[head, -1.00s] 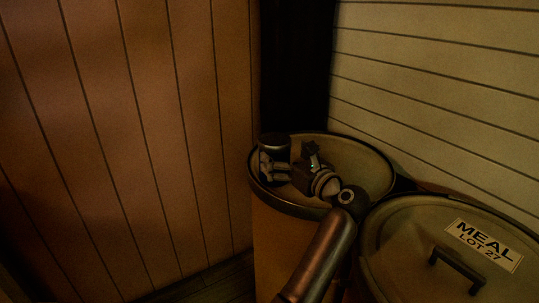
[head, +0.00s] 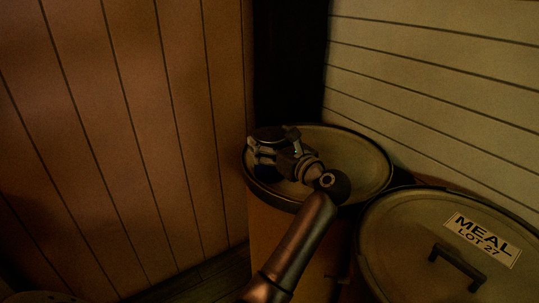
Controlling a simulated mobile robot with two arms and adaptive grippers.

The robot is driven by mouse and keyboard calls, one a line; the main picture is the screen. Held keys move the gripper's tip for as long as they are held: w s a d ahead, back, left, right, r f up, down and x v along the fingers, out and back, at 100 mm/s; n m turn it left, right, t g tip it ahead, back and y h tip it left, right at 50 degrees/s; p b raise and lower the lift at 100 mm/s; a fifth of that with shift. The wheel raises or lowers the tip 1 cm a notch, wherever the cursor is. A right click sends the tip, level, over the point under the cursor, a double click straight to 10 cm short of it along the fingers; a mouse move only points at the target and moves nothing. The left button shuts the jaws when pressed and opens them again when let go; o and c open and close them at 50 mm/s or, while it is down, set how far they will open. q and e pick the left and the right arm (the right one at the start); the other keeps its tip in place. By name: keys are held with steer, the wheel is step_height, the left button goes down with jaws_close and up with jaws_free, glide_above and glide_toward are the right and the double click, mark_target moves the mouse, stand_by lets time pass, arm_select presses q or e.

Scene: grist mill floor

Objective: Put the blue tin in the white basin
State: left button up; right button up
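A small round dark tin (head: 267,134), probably the blue tin, stands on the left part of a round barrel top; its colour is hard to tell in the dim light. My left gripper (head: 275,146) reaches in from the right of the tin, low over the barrel top. Its fingers are spread apart, one on the near side of the tin and one to its right. They cover part of the tin's side, and contact cannot be made out. My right gripper is not in view. I see no white basin.
The barrel top (head: 365,172) has a raised rim and is bare on its right. A lidded barrel (head: 390,245) marked MEAL LOT 27, with a dark handle (head: 457,267), stands close at right. Plank walls (head: 150,130) close in behind and left.

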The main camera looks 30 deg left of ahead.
arm_select(q)
steer(key=c, duration=0.7)
steer(key=shift+r, duration=0.2)
steer(key=shift+c, duration=0.9)
